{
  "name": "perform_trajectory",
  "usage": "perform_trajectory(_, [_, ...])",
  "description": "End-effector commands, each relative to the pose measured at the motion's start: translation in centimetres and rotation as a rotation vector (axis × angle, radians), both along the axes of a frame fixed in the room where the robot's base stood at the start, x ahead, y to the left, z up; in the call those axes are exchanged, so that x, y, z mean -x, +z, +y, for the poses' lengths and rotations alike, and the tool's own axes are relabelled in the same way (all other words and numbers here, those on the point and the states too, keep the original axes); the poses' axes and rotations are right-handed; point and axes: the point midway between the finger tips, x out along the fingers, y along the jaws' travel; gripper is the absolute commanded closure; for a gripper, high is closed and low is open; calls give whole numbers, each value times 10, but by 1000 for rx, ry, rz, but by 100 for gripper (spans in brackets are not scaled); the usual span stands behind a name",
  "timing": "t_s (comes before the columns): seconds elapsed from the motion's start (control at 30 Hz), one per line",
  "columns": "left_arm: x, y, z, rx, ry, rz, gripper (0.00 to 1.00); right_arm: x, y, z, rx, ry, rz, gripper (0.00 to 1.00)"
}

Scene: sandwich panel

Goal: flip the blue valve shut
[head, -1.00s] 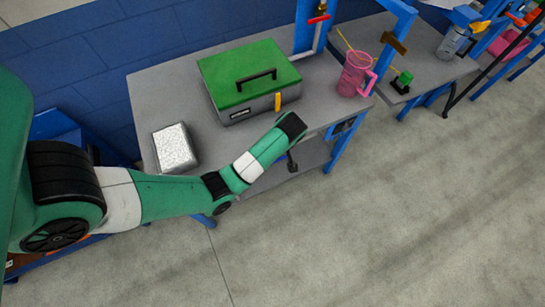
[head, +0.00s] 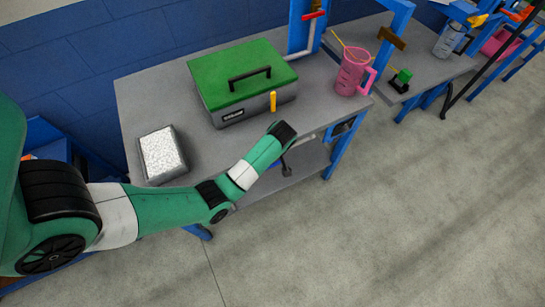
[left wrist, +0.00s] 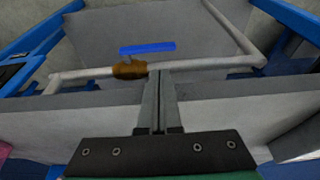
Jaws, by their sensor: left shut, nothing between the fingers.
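The blue valve shows in the left wrist view as a flat blue handle (left wrist: 148,47) above a brass-coloured body (left wrist: 130,70). The body sits on a grey pipe (left wrist: 200,66), and the handle lies roughly along the pipe. My left gripper (left wrist: 160,76) is shut and empty. Its fingertips appear just right of the brass body and below the handle in the picture; I cannot tell whether they touch anything. In the head view my left arm reaches over the bench's front edge, and the blue valve cannot be made out clearly. My right gripper is not in view.
The grey bench (head: 140,105) holds a green-lidded toolbox (head: 240,85), a white speckled block (head: 162,155) and a pink jug (head: 352,72). A red-handled valve (head: 313,15) is on the pipe behind. Open floor (head: 400,220) lies in front.

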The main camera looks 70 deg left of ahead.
Motion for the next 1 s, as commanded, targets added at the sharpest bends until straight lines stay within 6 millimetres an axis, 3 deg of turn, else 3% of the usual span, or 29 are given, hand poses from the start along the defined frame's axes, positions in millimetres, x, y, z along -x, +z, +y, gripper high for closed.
perform_trajectory(0.03, [1, -18, 3, 0, 2, 2, 100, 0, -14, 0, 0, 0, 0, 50])
perform_trajectory(0.1, [1, -31, 7, 0, 1, 1, 100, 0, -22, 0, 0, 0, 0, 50])
perform_trajectory(0.3, [1, -57, 6, 0, 0, 0, 100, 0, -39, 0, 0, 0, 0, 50])
perform_trajectory(0.73, [0, -61, 6, -1, 0, -1, 100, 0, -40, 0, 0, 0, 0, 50])
perform_trajectory(1.0, [1, -82, 6, -1, 0, 0, 100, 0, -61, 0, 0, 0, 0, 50])
